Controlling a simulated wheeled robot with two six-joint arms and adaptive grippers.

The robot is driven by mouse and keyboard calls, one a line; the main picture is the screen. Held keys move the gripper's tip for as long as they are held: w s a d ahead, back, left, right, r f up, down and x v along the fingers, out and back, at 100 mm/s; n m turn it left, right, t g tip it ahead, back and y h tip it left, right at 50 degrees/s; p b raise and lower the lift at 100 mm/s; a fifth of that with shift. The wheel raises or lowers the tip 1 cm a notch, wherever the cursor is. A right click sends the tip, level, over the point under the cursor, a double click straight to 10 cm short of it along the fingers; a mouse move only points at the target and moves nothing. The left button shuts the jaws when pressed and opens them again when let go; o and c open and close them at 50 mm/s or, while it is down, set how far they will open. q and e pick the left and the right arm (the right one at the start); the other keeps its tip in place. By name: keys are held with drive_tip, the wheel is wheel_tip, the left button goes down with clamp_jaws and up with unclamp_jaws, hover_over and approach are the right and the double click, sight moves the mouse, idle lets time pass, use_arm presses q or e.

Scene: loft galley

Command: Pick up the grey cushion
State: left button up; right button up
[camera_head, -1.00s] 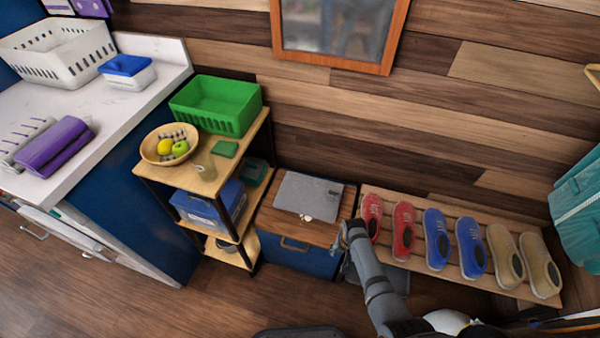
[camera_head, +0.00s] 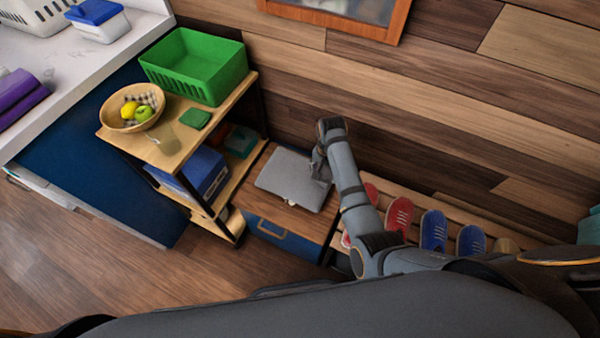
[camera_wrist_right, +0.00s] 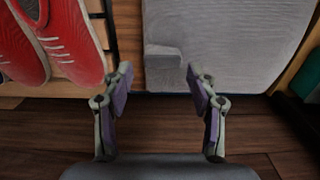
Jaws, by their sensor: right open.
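The grey cushion (camera_head: 290,180) lies flat on the wooden top of a low blue cabinet in the head view. In the right wrist view the cushion (camera_wrist_right: 235,40) fills the upper middle and right. My right gripper (camera_head: 318,165) is at the cushion's right side in the head view, and its fingers are partly hidden by the wrist. In the right wrist view my right gripper (camera_wrist_right: 153,85) is open and empty, its fingers apart near the cushion's close edge. I cannot tell whether they touch it. My left gripper is not in view.
A wooden shoe rack with red shoes (camera_head: 398,218) and blue shoes (camera_head: 434,231) stands right of the cabinet (camera_head: 282,238). A shelf unit (camera_head: 185,150) with a green basket (camera_head: 194,68) and a fruit bowl (camera_head: 112,112) stands left. A wooden wall is behind.

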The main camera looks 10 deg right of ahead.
sight(323, 179)
wheel_tip(323, 179, down, 5)
drive_tip(key=shift+w+a+f+b, duration=0.1)
drive_tip(key=shift+b, duration=0.55)
drive_tip(key=shift+c, duration=0.4)
clamp_jaws()
